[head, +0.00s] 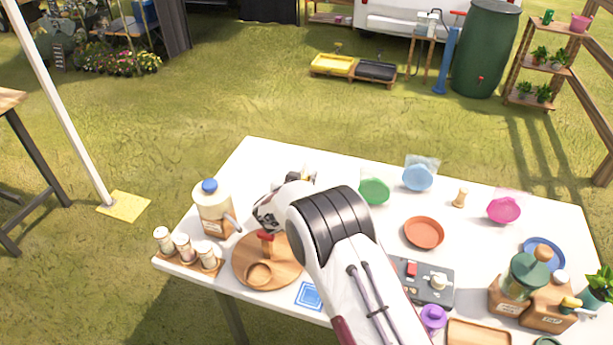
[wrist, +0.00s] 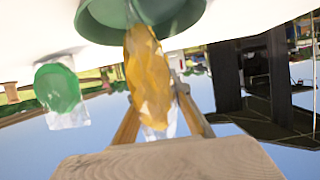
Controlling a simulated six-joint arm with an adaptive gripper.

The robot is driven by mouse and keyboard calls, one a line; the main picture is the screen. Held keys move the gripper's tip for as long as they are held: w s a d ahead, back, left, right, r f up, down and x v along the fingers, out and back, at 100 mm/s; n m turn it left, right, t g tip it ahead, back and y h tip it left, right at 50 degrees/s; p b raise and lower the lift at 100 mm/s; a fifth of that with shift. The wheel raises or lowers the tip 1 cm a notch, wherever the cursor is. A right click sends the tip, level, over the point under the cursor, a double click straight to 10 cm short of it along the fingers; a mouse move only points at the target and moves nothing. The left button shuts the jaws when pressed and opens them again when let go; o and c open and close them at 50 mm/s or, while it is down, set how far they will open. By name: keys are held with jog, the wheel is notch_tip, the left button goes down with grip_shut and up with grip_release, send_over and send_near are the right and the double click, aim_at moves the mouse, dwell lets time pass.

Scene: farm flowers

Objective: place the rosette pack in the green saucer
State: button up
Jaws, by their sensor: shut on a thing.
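The wrist view is upside down, with the table at the top and the sky at the bottom. In it a yellow-orange rosette pack (wrist: 150,75) in clear wrap stands upright at the green saucer (wrist: 112,22). Its lower end meets the saucer's opening; I cannot tell whether it rests on the bottom. My gripper (wrist: 160,98) is shut on the pack's upper part. In the head view my arm hides the saucer and most of the pack, and only the dark wrist end near my gripper (head: 292,180) shows.
A green rosette pack (head: 374,190) stands close by, with blue (head: 418,178) and pink (head: 504,210) packs farther right. A terracotta saucer (head: 424,232) is right of my arm. A jug (head: 214,212) and a round wooden board (head: 285,272) are left.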

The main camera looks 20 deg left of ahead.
jog(key=shift+f, duration=0.55)
jog(key=o, duration=1)
jog(key=shift+c, duration=0.2)
jog(key=shift+r, duration=0.15)
jog(key=shift+r, duration=0.5)
jog(key=shift+v, duration=1)
jog(key=v, duration=0.2)
jog(key=shift+s, duration=0.35)
notch_tip(320, 180, up, 5)
jog(key=shift+s+r, duration=0.1)
jog(key=shift+r, duration=1)
